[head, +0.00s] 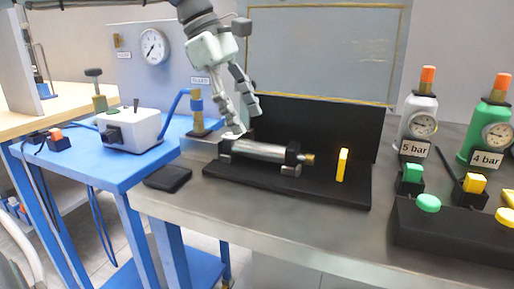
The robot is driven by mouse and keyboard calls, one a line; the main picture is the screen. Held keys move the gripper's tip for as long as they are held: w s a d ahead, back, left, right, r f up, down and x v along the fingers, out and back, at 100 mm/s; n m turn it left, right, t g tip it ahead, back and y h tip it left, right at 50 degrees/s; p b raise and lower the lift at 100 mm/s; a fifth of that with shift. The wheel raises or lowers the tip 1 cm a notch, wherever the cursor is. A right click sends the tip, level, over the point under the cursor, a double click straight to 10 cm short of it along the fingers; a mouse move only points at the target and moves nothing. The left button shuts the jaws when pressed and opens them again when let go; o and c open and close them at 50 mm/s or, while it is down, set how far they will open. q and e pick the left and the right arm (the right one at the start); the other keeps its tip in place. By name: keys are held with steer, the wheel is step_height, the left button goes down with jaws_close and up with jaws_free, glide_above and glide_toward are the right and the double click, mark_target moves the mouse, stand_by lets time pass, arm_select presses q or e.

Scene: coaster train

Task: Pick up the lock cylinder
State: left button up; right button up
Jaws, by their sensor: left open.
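The lock cylinder (259,151) is a silver tube with black end blocks and a brass tip at its right end. It lies on a black base plate (334,195) with a black back wall. My left gripper (246,115) is open and comes down from above. Its fingers point down over the left part of the cylinder, and I cannot tell if they touch it. My right gripper is not in view.
A yellow upright piece (342,164) stands on the base plate right of the cylinder. Gas bottles with gauges (419,122) and a black button box (452,230) stand at right. A blue table (137,170) with a white device (131,128) is at left.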

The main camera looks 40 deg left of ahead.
mark_target(258, 142)
arm_select(q)
steer(key=x, duration=0.7)
steer(key=shift+f, duration=0.1)
steer(key=shift+a, duration=0.1)
jaws_close()
steer(key=shift+w+r, duration=0.1)
steer(key=shift+r, duration=0.1)
